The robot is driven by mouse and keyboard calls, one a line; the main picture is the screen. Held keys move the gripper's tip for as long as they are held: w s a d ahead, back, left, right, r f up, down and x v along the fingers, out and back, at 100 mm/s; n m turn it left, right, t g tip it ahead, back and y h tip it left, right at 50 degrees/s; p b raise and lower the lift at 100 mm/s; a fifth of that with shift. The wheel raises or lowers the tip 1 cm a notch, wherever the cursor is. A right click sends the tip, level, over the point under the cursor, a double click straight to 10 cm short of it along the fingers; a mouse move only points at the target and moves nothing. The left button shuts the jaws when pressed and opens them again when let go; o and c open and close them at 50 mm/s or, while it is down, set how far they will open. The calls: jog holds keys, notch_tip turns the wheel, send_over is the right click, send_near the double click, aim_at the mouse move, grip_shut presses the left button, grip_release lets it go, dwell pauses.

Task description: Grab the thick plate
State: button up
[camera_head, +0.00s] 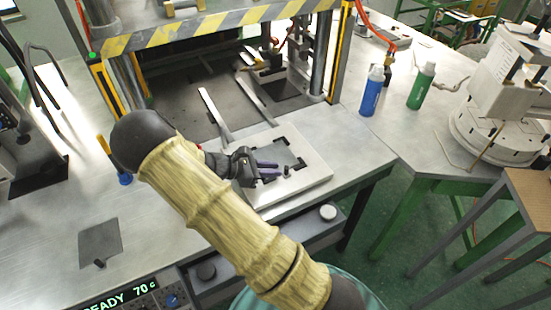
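A thick pale plate (312,181) lies flat at the front edge of the press, with a dark, notched area (284,152) in its middle. A small dark knob (288,171) stands on the plate's near part. My gripper (276,170) is over the plate, pointing right, with its two fingers apart and the knob just beyond the tips. I see nothing between the fingers. I cannot tell how high the gripper is above the plate. My arm and gripper hide the plate's left part.
The press frame (205,30) with yellow-black stripes stands behind the plate. A thin dark plate (100,242) with a knob lies at left. A blue bottle (371,92) and green bottle (421,86) stand at right.

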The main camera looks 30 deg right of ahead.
aim_at(284, 169)
jog(key=shift+r+p+x, duration=0.1)
jog(key=shift+p+x, duration=0.2)
jog(key=shift+x, duration=1)
jog(key=shift+r+p+x, duration=0.15)
jog(key=shift+p+x, duration=0.15)
jog(key=shift+x, duration=1)
jog(key=shift+s+d, duration=0.1)
jog(key=shift+s, duration=0.05)
grip_shut()
